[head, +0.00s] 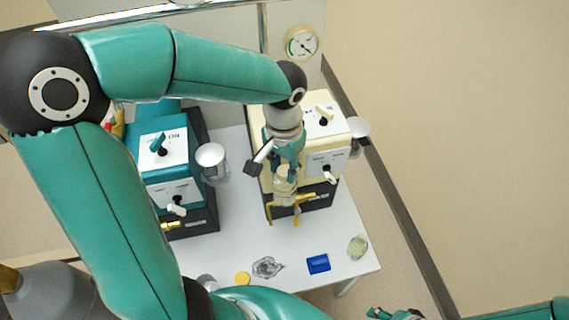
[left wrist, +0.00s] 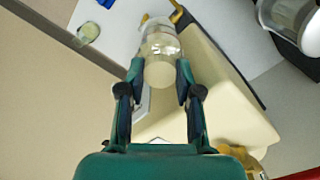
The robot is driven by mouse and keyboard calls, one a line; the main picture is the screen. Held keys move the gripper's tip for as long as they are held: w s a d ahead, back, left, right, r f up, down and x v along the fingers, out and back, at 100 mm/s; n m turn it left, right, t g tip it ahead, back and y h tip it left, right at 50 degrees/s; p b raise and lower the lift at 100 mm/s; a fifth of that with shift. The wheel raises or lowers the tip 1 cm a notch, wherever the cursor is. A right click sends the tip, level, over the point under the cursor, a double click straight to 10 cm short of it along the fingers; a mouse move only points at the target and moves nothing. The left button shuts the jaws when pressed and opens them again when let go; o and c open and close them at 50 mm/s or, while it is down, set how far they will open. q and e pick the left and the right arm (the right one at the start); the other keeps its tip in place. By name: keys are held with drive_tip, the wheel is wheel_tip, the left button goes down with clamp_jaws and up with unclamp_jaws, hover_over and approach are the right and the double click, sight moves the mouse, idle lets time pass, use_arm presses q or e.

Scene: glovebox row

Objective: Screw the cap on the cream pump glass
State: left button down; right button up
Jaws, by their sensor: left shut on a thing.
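The cream pump (head: 340,127) stands on the white table at the middle of the head view. Its clear glass (head: 284,188) is at the pump's front left side and also shows in the left wrist view (left wrist: 160,42). A round cream cap (left wrist: 159,75) is at the near end of the glass, between my left fingertips. My left gripper (left wrist: 159,70) is shut on the cap, directly in line with the glass. Whether the thread is engaged cannot be seen. My right gripper (head: 395,314) is only partly in view at the bottom edge.
A teal pump (head: 148,128) with a metal cup (head: 211,160) stands to the left. Near the table's front edge lie a yellow disc (head: 243,278), a crumpled clear bag (head: 267,267), a blue box (head: 318,264) and a greenish lump (head: 358,246). A gauge (head: 301,42) hangs behind.

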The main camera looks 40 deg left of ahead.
use_arm(q)
drive_tip(key=m, duration=0.2)
drive_tip(key=shift+m, duration=0.3)
drive_tip(key=c, duration=0.7)
unclamp_jaws()
drive_tip(key=shift+r, duration=0.1)
